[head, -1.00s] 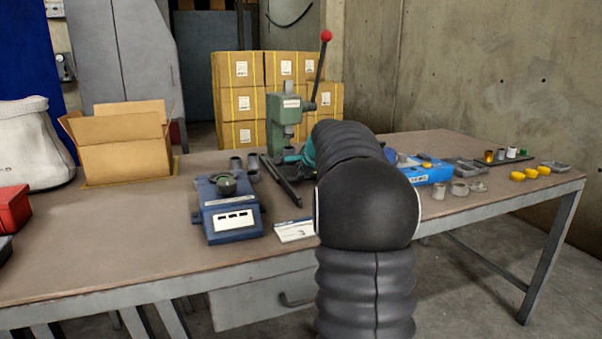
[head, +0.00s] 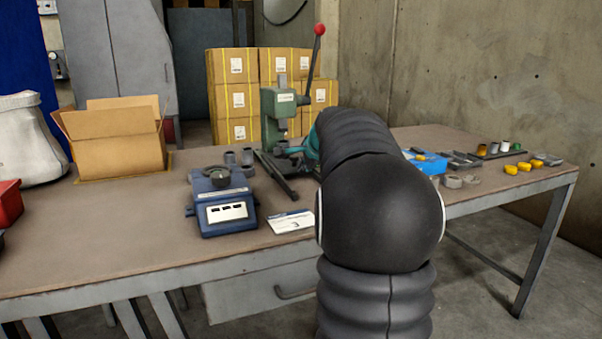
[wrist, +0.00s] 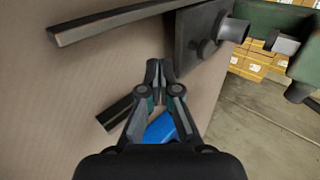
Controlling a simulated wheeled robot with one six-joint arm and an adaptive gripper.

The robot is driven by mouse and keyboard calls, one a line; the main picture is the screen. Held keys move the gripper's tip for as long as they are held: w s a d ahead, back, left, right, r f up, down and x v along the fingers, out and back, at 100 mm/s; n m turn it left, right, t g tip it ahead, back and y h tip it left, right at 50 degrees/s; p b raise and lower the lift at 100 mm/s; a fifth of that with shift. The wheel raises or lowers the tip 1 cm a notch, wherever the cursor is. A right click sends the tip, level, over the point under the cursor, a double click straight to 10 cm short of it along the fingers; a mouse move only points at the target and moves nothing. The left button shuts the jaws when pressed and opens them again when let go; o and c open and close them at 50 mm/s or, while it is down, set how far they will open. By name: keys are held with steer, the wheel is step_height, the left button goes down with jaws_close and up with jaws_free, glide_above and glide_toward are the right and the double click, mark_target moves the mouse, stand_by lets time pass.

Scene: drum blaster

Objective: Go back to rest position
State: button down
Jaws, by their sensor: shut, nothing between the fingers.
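My gripper (wrist: 159,78) shows in the wrist view with its two fingers together and nothing between them. It is above the brown tabletop, beside the dark base plate (wrist: 190,45) of the press. A blue item (wrist: 160,128) shows partly beneath my gripper in the wrist view.
A blue device (head: 222,200) and a white card (head: 292,222) lie left of my arm. An open cardboard box (head: 120,140) stands at the back left. Yellow parts (head: 511,169) and small cups are at the right. The table's front left is clear.

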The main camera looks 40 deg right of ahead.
steer(key=v, duration=0.7)
